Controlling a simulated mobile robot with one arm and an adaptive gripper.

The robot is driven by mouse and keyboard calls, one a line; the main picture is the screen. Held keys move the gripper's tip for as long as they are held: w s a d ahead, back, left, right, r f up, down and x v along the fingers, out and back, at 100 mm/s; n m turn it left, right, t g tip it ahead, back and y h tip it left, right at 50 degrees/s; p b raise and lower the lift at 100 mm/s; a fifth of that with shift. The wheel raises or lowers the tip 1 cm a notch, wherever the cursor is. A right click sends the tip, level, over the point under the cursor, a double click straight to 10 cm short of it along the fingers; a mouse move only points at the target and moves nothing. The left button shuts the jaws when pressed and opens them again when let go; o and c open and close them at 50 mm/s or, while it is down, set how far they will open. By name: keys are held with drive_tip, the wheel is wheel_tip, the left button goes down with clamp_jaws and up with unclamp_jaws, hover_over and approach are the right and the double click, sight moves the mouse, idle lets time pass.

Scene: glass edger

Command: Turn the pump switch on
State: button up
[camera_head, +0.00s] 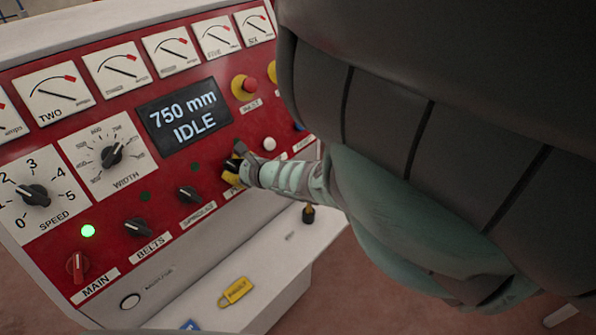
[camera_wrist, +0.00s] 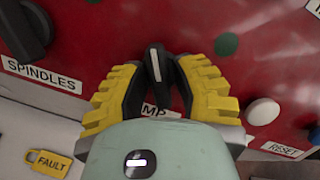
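The pump switch (camera_wrist: 154,62) is a black rotary knob with a white pointer line on the red panel. Its pointer stands nearly upright in the wrist view, tilted slightly left. My gripper (camera_wrist: 160,78) has yellow fingers with black pads, one on each side of the knob. The pads are very close to the knob; whether both touch it is unclear. The label below is partly covered, with only "MP" readable. A dark green, unlit lamp (camera_wrist: 227,44) sits up and right of the knob. In the head view my gripper (camera_head: 236,168) hides most of the switch.
The spindles knob (camera_head: 188,194) and belts knob (camera_head: 138,227) are left of the pump switch. The red main switch (camera_head: 76,265) has a lit green lamp (camera_head: 88,231). A white reset button (camera_wrist: 262,111) is close to my right finger. The display (camera_head: 184,117) reads "750 mm IDLE".

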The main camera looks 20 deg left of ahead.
clamp_jaws()
drive_tip(key=shift+m, duration=0.4)
drive_tip(key=m, duration=0.3)
drive_tip(key=m+t, duration=0.1)
drive_tip(key=m, duration=0.2)
drive_tip(key=shift+t+p, duration=0.3)
drive_tip(key=shift+p, duration=0.1)
drive_tip(key=m, duration=0.3)
drive_tip(key=m+t+h, duration=0.1)
drive_tip(key=m, duration=0.2)
drive_tip(key=shift+s+a+r, duration=0.1)
drive_tip(key=shift+s+a, duration=0.05)
drive_tip(key=shift+m, duration=0.4)
